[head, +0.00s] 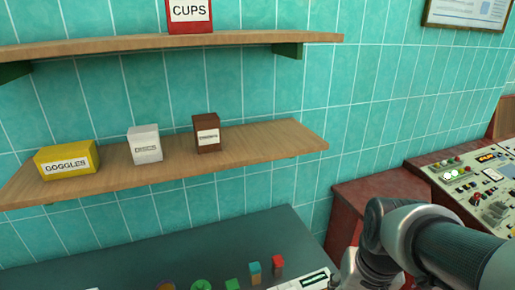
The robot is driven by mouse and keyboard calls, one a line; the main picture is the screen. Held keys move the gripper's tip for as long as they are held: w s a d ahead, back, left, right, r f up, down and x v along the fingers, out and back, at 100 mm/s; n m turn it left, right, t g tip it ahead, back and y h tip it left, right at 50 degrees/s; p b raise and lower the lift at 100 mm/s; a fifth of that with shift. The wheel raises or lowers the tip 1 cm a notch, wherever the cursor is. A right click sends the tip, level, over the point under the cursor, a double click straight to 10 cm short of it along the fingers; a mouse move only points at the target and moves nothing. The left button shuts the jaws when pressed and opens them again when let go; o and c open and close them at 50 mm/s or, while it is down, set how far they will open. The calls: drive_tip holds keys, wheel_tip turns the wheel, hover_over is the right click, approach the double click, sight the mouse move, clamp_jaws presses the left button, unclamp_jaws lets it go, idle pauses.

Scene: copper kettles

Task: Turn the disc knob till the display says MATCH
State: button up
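No disc knob can be made out for certain. A control panel (466,180) stands at the right, with several small buttons, lamps and knobs. A small lit orange display (485,158) is on it, its text too small to read. A pale device (302,283) with a dark-framed window shows at the bottom edge, mostly cut off. No MATCH text is readable. My arm reaches in from the lower right and bends down past the bottom edge. My gripper's fingers are not seen.
A dark green tabletop (150,250) fills the bottom, with small coloured blocks (254,272) near its front. A wooden shelf (270,143) holds a yellow GOGGLES box (67,161), a white box (145,144) and a brown box (207,134). A red CUPS box (190,15) stands on the upper shelf (130,44).

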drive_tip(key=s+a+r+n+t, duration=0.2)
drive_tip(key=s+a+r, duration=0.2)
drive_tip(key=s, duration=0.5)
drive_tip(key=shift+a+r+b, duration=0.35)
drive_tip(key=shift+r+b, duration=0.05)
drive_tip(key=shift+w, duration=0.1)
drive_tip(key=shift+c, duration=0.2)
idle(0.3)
